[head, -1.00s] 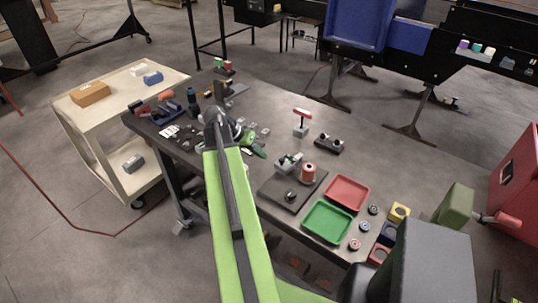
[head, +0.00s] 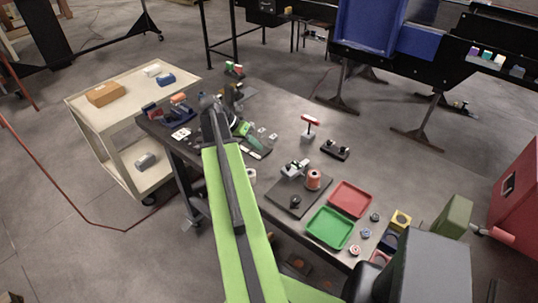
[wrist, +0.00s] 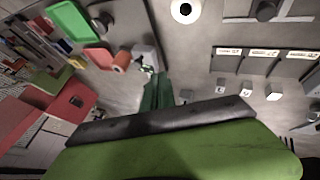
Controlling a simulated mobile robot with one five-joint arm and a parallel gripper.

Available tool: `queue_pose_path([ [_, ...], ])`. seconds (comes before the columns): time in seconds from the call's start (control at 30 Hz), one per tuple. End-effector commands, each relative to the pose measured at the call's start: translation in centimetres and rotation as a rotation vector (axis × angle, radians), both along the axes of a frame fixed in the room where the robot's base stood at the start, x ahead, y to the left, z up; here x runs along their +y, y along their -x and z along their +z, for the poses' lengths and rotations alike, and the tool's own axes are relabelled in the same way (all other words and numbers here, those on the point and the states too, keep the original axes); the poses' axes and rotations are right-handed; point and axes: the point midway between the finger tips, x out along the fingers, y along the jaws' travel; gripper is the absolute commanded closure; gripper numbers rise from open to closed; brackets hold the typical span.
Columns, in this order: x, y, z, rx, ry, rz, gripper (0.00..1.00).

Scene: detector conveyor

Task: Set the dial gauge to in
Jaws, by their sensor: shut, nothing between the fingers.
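My gripper (head: 211,104) is at the far end of my green arm, over the far left part of the dark workbench (head: 280,150). It is shut, with nothing seen in it; its fingertips are small and dark here. In the wrist view my arm covers the bottom, and no dial is clear.
A red tray (head: 350,199), a green tray (head: 330,228) and an orange spool (head: 313,180) stand at the near right of the bench. A red-topped stand (head: 310,124) is farther back. A cream cart (head: 120,108) is left of the bench. Small blocks lie right of my gripper.

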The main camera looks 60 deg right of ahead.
Motion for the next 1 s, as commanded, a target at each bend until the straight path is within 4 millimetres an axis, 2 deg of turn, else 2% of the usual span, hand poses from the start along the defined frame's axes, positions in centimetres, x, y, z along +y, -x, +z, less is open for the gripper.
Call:
queue_pose_path([
  [0.03, -0.2, 0.4, -1.2, 0.0, 0.0, -0.002, 1.0],
  [0.2, -1.4, 2.2, -4.4, 0.0, 0.0, -0.002, 1.0],
  [0.47, -3.3, 5.0, -8.7, 0.0, 0.001, -0.002, 1.0],
  [0.5, -2.9, 6.0, -7.6, 0.0, 0.0, -0.002, 1.0],
  [0.7, -2.8, 8.3, -7.5, 0.0, 0.0, -0.002, 1.0],
  [1.0, -2.9, 8.8, -7.5, 0.0, 0.0, 0.0, 1.0],
])
